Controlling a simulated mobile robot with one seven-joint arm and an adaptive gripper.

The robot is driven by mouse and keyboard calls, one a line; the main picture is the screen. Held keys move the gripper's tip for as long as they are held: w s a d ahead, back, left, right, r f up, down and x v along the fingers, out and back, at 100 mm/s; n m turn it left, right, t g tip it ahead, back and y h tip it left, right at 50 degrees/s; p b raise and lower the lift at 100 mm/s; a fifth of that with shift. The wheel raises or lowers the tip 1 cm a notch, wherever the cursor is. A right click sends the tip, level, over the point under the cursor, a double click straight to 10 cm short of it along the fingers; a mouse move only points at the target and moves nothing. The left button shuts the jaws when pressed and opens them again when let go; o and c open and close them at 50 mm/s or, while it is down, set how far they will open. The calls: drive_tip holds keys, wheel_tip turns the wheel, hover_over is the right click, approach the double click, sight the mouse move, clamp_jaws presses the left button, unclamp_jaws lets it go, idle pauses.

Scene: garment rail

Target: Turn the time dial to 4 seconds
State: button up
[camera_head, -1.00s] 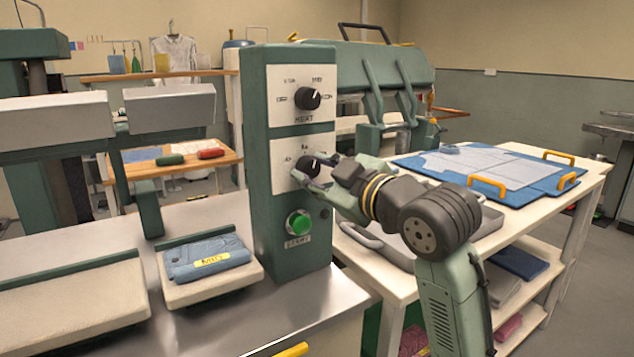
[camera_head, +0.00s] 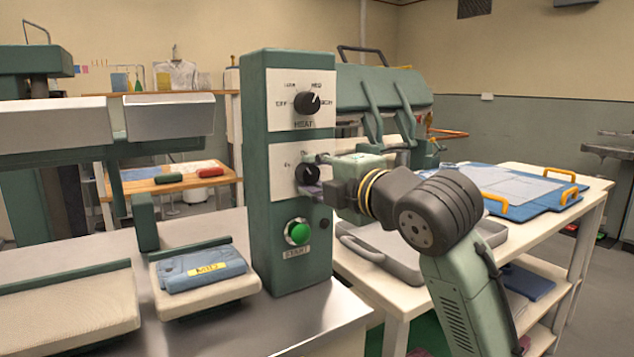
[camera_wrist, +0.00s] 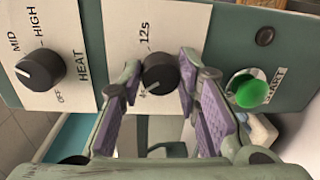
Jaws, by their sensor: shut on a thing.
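The black time dial (camera_head: 309,174) sits on the lower white plate of the green control box, below the heat dial. In the wrist view the time dial (camera_wrist: 160,73) stands between my gripper's (camera_wrist: 157,78) purple-padded fingers, with one on each side of it. My gripper (camera_head: 322,174) is shut on the dial. The "12s" label (camera_wrist: 144,33) shows above the dial in the wrist view. A "4s" label (camera_wrist: 143,94) is partly visible at its lower left. The dial's exact pointer direction is hard to tell; in the head view my gripper partly covers the dial.
The heat dial (camera_head: 308,102) is above the time dial. The green start button (camera_head: 298,231) is just below, close to a finger in the wrist view. Folded blue cloth (camera_head: 203,269) lies on a pad at left. A white table (camera_head: 400,274) stands at right.

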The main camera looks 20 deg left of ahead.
drive_tip(key=shift+n+b, duration=0.5)
drive_tip(key=shift+n, duration=1.5)
drive_tip(key=o, duration=1.2)
drive_tip(key=shift+c, duration=0.2)
drive_tip(key=shift+s, duration=0.1)
drive_tip(key=v, duration=1.2)
drive_tip(key=shift+s, duration=0.15)
